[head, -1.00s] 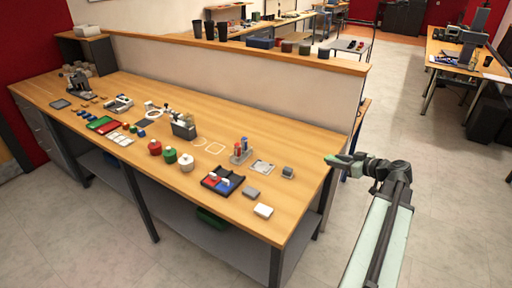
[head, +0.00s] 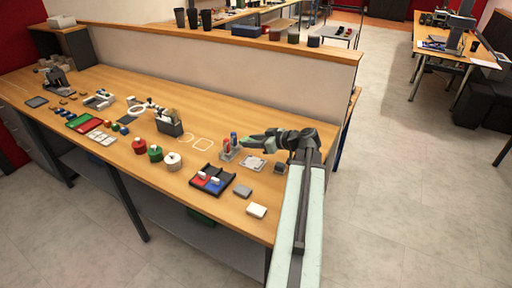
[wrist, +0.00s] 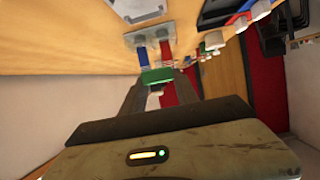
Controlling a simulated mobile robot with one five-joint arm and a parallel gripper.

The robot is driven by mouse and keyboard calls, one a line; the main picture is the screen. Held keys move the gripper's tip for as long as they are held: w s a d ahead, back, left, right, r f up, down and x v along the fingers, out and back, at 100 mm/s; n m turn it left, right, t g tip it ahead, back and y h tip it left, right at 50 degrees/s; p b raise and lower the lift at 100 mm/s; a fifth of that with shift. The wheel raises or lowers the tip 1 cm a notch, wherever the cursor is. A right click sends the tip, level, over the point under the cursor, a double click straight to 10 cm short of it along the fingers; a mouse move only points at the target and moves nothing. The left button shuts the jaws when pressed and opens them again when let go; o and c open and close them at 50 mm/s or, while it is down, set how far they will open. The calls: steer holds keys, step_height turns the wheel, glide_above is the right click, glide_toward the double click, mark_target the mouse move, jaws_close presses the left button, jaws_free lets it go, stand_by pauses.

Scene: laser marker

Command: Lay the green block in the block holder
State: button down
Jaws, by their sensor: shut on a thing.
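My gripper (head: 246,141) is over the right part of the long workbench, by the stand with red and blue upright pieces. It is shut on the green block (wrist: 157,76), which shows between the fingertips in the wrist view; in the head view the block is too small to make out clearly. The block holder looks to be the black tray (head: 206,170) in front of my gripper and to the left. A red block (head: 198,180) and a blue block (head: 213,186) lie in it, and its right part looks empty. Part of the tray shows at the wrist view's top right (wrist: 217,12).
The stand (head: 227,154) with red and blue pieces is close to my gripper. A grey block (head: 242,190) and a white block (head: 257,210) lie right of the tray. Round red, green and white pots stand left of it. A partition (head: 230,60) rises behind the bench.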

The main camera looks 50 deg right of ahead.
mark_target(257, 164)
steer(key=shift+n+y, duration=0.3)
steer(key=f+b, duration=0.1)
steer(key=s+f, duration=0.1)
steer(key=d+f+b, duration=0.1)
steer(key=shift+s+f+b, duration=0.2)
steer(key=shift+f+b, duration=0.1)
steer(key=shift+b, duration=0.05)
steer(key=shift+r, duration=0.2)
step_height(257, 164, down, 5)
steer(key=b, duration=0.4)
steer(key=shift+s+r, duration=0.1)
steer(key=shift+s, duration=0.05)
steer(key=shift+f+b, duration=0.4)
steer(key=shift+b, duration=0.2)
stand_by(0.4)
steer(key=c, duration=0.9)
jaws_free()
steer(key=shift+o, duration=0.2)
